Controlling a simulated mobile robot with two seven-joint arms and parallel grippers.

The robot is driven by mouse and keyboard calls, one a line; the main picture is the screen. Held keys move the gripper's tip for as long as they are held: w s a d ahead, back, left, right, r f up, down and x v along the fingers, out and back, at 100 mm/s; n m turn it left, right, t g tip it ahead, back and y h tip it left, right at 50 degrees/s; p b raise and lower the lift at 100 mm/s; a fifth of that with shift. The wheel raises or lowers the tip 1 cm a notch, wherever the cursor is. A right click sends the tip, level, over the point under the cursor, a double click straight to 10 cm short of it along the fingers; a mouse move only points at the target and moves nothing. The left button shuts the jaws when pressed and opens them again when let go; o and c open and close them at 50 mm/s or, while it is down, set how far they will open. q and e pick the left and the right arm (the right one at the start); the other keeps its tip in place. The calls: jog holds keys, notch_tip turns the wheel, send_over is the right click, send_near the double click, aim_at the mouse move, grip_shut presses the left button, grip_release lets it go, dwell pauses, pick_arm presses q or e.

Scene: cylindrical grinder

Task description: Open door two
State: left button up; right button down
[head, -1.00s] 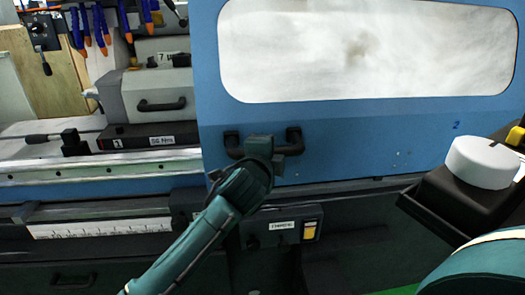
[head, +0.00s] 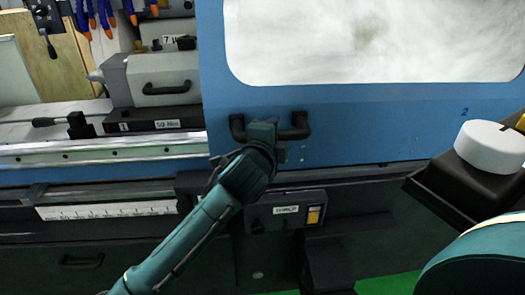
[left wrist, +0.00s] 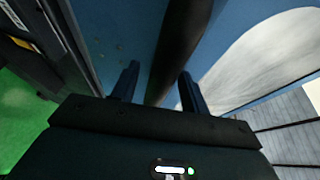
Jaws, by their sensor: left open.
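The blue door (head: 380,125), marked with a small 2, has a large pale window and covers the right part of the machine. Its black bar handle (head: 299,122) sits low near the door's left edge. My left gripper (head: 264,128) is at the handle, hiding its middle in the head view. In the left wrist view the two fingers (left wrist: 160,88) are apart, with the dark handle bar (left wrist: 178,45) running between them. I cannot tell whether either finger touches the bar. My right gripper is not in view.
Left of the door, the machine's open bay shows a grey block with a handle (head: 163,88) and several blue hoses with orange tips (head: 107,20). A panel with a yellow switch (head: 313,215) is below. A white round part (head: 491,146) on a black box stands at right.

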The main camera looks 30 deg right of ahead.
pick_arm(q)
jog(key=v, duration=1.1)
jog(key=shift+b, duration=0.35)
jog(key=shift+s+a+r, duration=0.1)
jog(key=shift+s, duration=0.05)
